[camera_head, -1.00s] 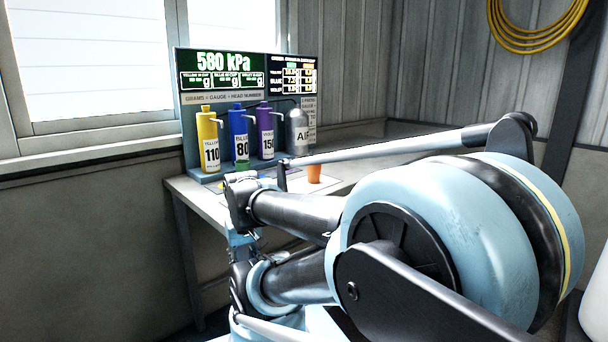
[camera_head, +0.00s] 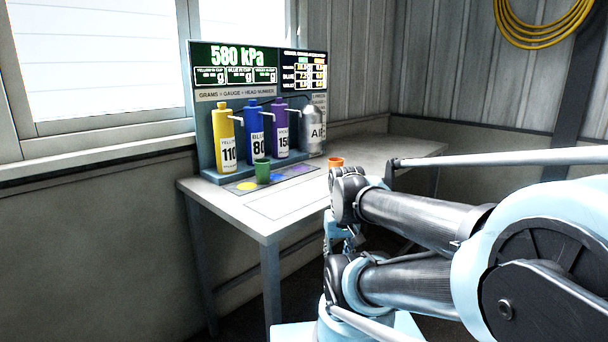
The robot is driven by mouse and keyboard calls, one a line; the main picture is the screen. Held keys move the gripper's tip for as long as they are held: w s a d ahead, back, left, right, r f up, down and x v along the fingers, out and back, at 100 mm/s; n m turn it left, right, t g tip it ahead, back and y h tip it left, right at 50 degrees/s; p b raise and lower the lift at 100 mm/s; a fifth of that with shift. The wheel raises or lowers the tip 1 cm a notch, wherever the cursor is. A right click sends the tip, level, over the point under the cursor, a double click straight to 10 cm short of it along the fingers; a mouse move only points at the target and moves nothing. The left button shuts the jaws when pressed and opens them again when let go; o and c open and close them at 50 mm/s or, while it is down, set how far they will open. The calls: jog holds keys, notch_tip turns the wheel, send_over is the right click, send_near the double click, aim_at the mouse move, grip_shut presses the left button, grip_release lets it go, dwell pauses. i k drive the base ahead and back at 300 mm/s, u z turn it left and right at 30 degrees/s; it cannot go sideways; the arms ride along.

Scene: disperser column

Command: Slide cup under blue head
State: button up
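A green cup (camera_head: 262,171) stands upright on the bench mat, in front of the gap between the yellow bottle (camera_head: 223,140) and the blue bottle (camera_head: 253,130). The blue bottle is marked 80 and has a dispensing head on top. A blue spot (camera_head: 274,178) on the mat lies just right of the cup and a yellow spot (camera_head: 246,186) lies to its left. An orange cup (camera_head: 336,162) stands farther right, partly hidden by my arm. My arm fills the right side; I cannot make out my gripper's fingers.
A purple bottle (camera_head: 281,130) and a grey air tank (camera_head: 312,132) stand right of the blue bottle. A display panel (camera_head: 236,57) reading 580 kPa rises behind. The bench's front left (camera_head: 262,216) is clear. A wall bounds the back.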

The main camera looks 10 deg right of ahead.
aim_at(262, 166)
jog(key=u, duration=0.05)
jog(key=k, duration=1.1)
jog(key=u, duration=1.1)
jog(key=i, duration=1.05)
